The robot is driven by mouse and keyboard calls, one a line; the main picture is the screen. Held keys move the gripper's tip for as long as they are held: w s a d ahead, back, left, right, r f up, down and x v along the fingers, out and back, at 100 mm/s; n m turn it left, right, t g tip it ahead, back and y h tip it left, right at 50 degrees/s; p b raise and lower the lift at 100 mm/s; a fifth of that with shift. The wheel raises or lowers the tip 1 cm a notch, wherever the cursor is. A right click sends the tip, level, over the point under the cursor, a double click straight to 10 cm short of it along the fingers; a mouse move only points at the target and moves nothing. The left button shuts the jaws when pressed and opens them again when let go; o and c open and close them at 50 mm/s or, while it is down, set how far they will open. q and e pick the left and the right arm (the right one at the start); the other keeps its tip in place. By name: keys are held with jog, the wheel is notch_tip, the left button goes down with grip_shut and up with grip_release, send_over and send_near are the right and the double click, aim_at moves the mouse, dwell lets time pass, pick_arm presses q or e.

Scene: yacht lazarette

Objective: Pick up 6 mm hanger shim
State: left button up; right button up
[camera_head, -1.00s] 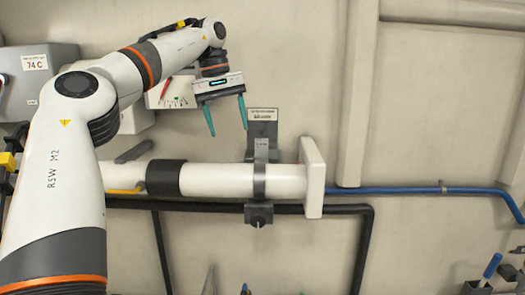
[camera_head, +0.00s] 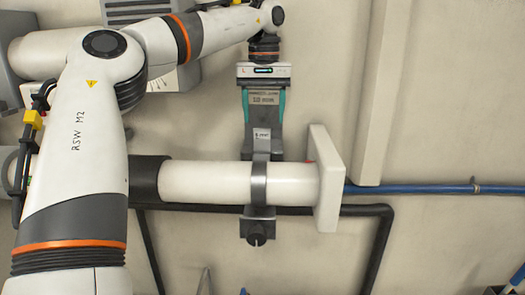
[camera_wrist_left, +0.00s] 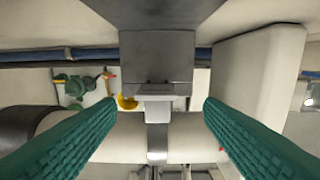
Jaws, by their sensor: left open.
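A small light-grey tab with a printed label, which looks like the 6 mm shim (camera_head: 262,135), sits at the top of the hanger strap (camera_head: 259,185) around the white pipe. In the left wrist view the shim (camera_wrist_left: 158,104) is a pale tab below a dark bracket block. My left gripper (camera_head: 263,118) is open, its teal fingers on either side of the dark hanger bracket above the shim. In the left wrist view the fingers (camera_wrist_left: 159,110) stand wide apart with the tab between them and free gaps on both sides. My right gripper is not in view.
The white pipe (camera_head: 200,181) ends in a white flange plate (camera_head: 327,180) right of the hanger. A dark clamp knob (camera_head: 256,230) hangs below. A blue hose (camera_head: 415,189) and a black hose (camera_head: 340,210) run along the wall. The wall at upper right is mostly clear.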

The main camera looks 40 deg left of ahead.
aim_at(262, 136)
pick_arm(q)
jog(key=f, duration=0.2)
jog(key=f+p, duration=0.1)
jog(key=shift+w+a, duration=0.25)
jog(key=shift+a, duration=0.15)
jog(key=shift+s+d+f+p, duration=0.15)
jog(key=shift+f+p, duration=0.15)
jog(key=shift+f, duration=0.25)
jog(key=shift+s+d+f+p, duration=0.15)
jog(key=shift+f+p, duration=0.1)
jog(key=shift+f, duration=0.25)
jog(key=shift+a+f, duration=0.1)
jog(key=shift+f, duration=0.3)
jog(key=shift+w+a+f, duration=0.1)
jog(key=shift+a+f, duration=0.05)
jog(key=shift+f, duration=0.2)
grip_shut()
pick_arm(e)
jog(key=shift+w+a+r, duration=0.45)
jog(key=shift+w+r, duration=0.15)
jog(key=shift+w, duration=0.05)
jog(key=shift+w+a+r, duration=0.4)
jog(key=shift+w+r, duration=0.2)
